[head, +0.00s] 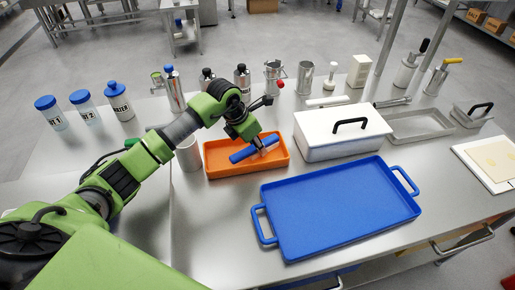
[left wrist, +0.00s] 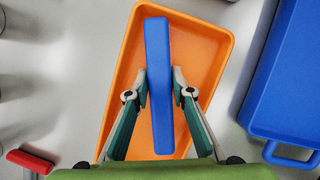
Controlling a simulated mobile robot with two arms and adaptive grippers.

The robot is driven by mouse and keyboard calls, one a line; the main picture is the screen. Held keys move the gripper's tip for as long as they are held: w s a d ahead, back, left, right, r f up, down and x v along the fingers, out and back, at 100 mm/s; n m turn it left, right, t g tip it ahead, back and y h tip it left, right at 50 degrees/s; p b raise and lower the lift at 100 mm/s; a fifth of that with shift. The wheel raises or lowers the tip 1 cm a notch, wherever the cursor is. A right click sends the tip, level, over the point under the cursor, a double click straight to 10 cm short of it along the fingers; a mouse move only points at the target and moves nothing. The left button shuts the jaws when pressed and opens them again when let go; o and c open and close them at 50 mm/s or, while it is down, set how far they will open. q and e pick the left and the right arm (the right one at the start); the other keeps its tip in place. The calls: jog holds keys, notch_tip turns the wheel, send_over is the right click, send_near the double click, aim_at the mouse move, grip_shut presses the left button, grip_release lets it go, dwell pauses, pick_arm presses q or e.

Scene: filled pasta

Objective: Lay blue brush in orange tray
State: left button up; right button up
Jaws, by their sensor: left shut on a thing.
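The blue brush (head: 254,149) is at the orange tray (head: 212,172), seen as a plain blue bar. My left gripper (head: 257,146) is shut on it. In the left wrist view the blue brush (left wrist: 158,60) runs lengthwise over the orange tray (left wrist: 205,60), between the two fingertips of my left gripper (left wrist: 159,88). Its far end lies close to the tray's far rim. I cannot tell whether the brush touches the tray floor. My right gripper is not in view.
A large blue tray (head: 335,205) lies at the front right of the orange tray. A white lidded box (head: 340,140) stands to the right. A metal cup (head: 188,155) is close on the left. Bottles and metal vessels line the back.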

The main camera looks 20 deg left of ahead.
pick_arm(q)
jog(key=shift+f, duration=0.15)
jog(key=o, duration=1)
jog(key=shift+o, duration=0.2)
jog(key=shift+r, duration=0.25)
jog(key=b+v, duration=0.1)
jog(key=v, duration=1.1)
